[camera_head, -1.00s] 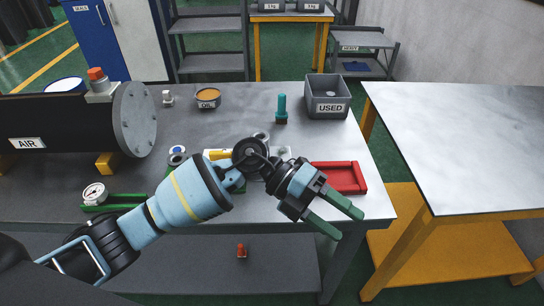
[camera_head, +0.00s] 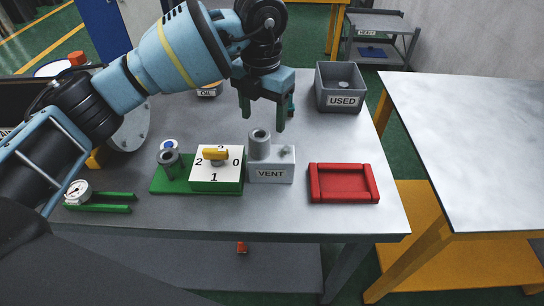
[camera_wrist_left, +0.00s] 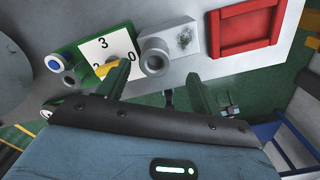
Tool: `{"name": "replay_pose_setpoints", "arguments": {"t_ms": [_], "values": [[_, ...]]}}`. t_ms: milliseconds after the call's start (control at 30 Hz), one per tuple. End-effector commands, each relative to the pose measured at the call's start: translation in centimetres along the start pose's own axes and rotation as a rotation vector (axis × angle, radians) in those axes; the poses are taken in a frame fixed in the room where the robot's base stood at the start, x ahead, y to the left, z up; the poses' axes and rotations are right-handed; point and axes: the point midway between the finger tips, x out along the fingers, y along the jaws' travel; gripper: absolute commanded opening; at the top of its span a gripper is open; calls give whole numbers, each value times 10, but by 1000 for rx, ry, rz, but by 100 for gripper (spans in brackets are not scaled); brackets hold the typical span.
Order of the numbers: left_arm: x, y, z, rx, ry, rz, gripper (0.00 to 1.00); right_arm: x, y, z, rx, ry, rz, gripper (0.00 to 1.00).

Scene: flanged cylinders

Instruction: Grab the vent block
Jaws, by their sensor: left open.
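The vent block (camera_head: 271,171) is a light grey box with the label VENT and a round grey port on top. It stands on the grey table between the numbered white dial block (camera_head: 217,178) and a red tray (camera_head: 343,184). My left gripper (camera_head: 262,122) is open and empty, fingers pointing down, above and behind the vent block. In the left wrist view the vent block (camera_wrist_left: 181,40) lies beyond the two green fingertips (camera_wrist_left: 158,80), apart from them. My right gripper is in neither view.
The dial block sits on a green base with a yellow handle on top. A grey USED bin (camera_head: 341,88) stands at the back right. A pressure gauge (camera_head: 77,191) lies at the front left. A bare metal table (camera_head: 470,140) is at the right.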

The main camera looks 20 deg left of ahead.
Motion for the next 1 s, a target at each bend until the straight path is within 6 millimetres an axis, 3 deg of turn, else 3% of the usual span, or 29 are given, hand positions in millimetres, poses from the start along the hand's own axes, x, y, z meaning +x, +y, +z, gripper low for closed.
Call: {"name": "replay_pose_setpoints", "arguments": {"t_ms": [300,533,800,1000], "values": [[26,1,0,1,1,-3,65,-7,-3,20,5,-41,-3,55],[32,2,0,1,2,-2,65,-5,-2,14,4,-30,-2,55],[68,8,1,1,2,-2,65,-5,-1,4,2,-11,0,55],[78,8,2,2,0,-3,65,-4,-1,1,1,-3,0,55]]}}
